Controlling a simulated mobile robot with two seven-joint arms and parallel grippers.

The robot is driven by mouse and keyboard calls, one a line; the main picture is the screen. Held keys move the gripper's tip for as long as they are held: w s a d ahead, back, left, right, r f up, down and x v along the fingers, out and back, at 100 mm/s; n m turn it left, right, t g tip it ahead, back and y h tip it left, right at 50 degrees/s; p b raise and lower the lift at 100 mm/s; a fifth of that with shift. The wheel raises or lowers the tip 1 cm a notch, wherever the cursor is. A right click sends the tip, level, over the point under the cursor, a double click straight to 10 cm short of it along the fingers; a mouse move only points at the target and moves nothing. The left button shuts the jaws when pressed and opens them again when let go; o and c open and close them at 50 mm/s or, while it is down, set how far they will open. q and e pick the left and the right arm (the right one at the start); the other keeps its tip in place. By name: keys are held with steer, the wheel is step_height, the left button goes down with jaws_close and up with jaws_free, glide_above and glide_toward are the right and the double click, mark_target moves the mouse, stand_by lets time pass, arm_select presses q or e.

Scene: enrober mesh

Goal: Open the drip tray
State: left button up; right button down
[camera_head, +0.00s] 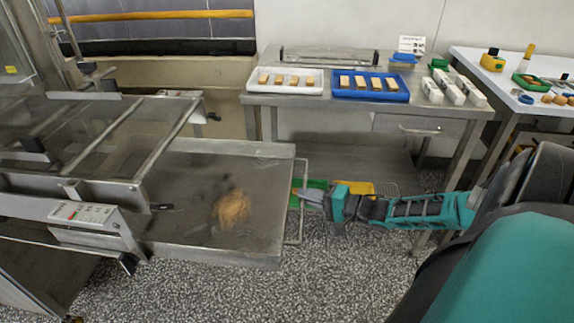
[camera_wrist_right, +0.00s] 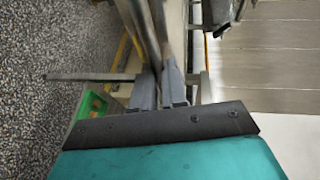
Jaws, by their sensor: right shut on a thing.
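The drip tray (camera_head: 180,190) is a wide, shallow steel tray in the left half of the head view. It sticks out to the right from under the machine's frame, with a brown smear on its floor. Its bar handle (camera_head: 301,225) stands off its right end. My right gripper (camera_head: 306,194) reaches it from the right and is shut on the handle. In the right wrist view the handle bar (camera_wrist_right: 88,77) runs crosswise between the closed fingers (camera_wrist_right: 160,78). My left gripper is in neither view.
A steel table (camera_head: 262,98) behind holds a white tray (camera_head: 261,89) and a blue tray (camera_head: 373,94) of bars. Green and yellow bins (camera_head: 360,188) stand behind the gripper. A white side table (camera_head: 488,72) is at right. Speckled floor (camera_head: 320,285) lies clear in front.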

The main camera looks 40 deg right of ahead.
steer(key=shift+s+d, duration=1.9)
steer(key=shift+s, duration=0.25)
steer(key=c, duration=1.2)
jaws_free()
steer(key=shift+s, duration=0.1)
steer(key=p+v, duration=0.3)
steer(key=v, duration=0.9)
steer(key=shift+s+r, duration=0.15)
steer(key=shift+s, duration=0.25)
